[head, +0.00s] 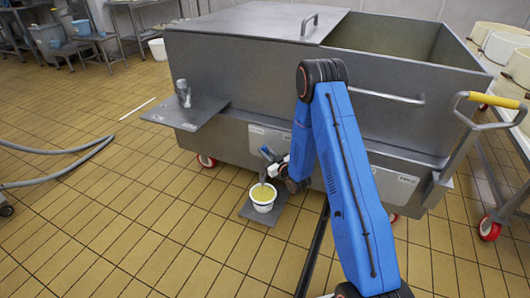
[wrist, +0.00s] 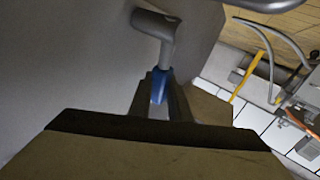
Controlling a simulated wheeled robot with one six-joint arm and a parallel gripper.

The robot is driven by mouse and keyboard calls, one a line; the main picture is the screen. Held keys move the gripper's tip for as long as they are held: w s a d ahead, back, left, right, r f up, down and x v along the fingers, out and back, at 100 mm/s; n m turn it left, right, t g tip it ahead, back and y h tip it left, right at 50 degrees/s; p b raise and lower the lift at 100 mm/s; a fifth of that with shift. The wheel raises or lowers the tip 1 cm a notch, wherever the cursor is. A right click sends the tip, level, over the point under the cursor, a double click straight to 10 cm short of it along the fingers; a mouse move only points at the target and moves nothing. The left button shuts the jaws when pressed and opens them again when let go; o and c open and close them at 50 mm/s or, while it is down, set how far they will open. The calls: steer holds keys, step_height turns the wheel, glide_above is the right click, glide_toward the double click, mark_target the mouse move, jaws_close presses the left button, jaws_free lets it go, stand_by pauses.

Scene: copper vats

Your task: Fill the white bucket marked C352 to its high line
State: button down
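A white bucket (head: 263,205) stands upright on a grey plate (head: 264,215) on the floor, below the tap (head: 263,176) at the front of the steel vat (head: 240,75). Yellow liquid (head: 262,193) shows inside it. Its marking and high line are too small to read. My gripper (head: 270,156) is at the tap, above and just right of the bucket. In the wrist view, the blue tap lever (wrist: 159,85) sits between my fingertips (wrist: 162,98), which appear closed on it. The grey tap pipe (wrist: 155,24) rises beyond it. A pouring stream cannot be made out clearly.
A side shelf (head: 187,113) with a metal fitting juts from the vat's left. A grey hose (head: 60,150) lies on the floor at left. Tiled floor is free at front left.

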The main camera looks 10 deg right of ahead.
steer(key=shift+a, duration=0.1)
steer(key=shift+w+a+f+n+g+h, duration=0.1)
steer(key=shift+w+a+n+g+h, duration=0.2)
steer(key=shift+n+g+h, duration=0.1)
steer(key=shift+w+a+f+n+g+h, duration=0.3)
steer(key=shift+a+f+n+g+h, duration=0.15)
steer(key=shift+g, duration=0.45)
steer(key=c, duration=1.9)
jaws_free()
steer(key=v, duration=1.7)
steer(key=shift+s+d, duration=0.1)
steer(key=shift+s, duration=0.1)
